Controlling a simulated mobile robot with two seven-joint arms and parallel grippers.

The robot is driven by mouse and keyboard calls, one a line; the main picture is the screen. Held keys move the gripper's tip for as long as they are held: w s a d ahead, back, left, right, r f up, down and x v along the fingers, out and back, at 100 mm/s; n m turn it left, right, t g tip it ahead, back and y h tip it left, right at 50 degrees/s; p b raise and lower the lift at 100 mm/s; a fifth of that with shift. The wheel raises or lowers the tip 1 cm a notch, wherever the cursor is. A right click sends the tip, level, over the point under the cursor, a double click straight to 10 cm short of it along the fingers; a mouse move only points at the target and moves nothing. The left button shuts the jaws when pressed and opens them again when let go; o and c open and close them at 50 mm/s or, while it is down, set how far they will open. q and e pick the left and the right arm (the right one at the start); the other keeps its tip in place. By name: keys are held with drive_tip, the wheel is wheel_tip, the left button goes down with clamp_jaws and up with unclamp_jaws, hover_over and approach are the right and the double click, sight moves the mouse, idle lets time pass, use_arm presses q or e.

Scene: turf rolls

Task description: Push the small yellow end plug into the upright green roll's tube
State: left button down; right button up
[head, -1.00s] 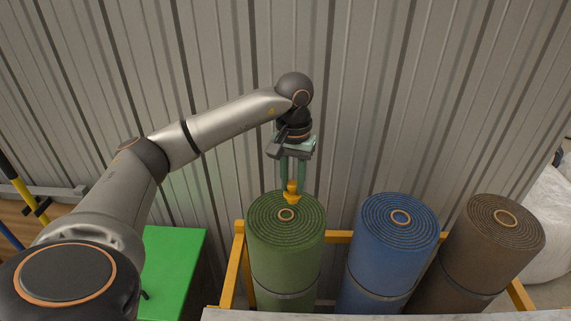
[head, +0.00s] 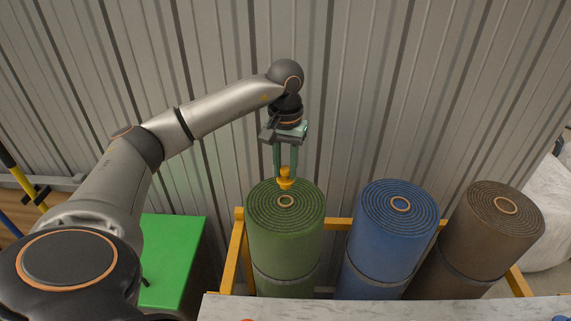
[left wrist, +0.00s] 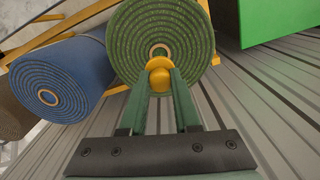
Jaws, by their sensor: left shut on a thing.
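The small yellow end plug (head: 285,178) is held between the fingertips of my left gripper (head: 285,168), which is shut on it. The plug also shows in the left wrist view (left wrist: 159,74), between the green fingers. The green roll (head: 284,235) stands upright, and its tube (head: 285,201) is a small tan ring at the centre of its top. In the head view the plug is just behind the tube opening and looks above the roll's top. In the left wrist view it partly covers the tube (left wrist: 158,50). The gap between plug and tube cannot be judged exactly. My right gripper is not in view.
A blue roll (head: 386,245) and a brown roll (head: 490,240) stand to the right in a yellow frame (head: 238,250). A green box-like surface (head: 172,255) is at left. A corrugated wall (head: 400,90) rises close behind. A pale marble-like top (head: 390,310) lies in front.

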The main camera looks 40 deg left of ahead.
sight(285, 189)
use_arm(q)
drive_tip(key=shift+f+b, duration=1)
drive_tip(key=shift+f, duration=0.85)
idle(0.3)
drive_tip(key=shift+f+b, duration=0.95)
drive_tip(key=shift+f, duration=0.7)
drive_tip(key=c, duration=0.6)
unclamp_jaws()
drive_tip(key=shift+o, duration=0.2)
wheel_tip(285, 189, up, 12)
drive_tip(key=shift+f, duration=0.25)
drive_tip(key=shift+r+p, duration=0.45)
drive_tip(key=shift+r, duration=0.15)
drive_tip(key=shift+f, duration=0.1)
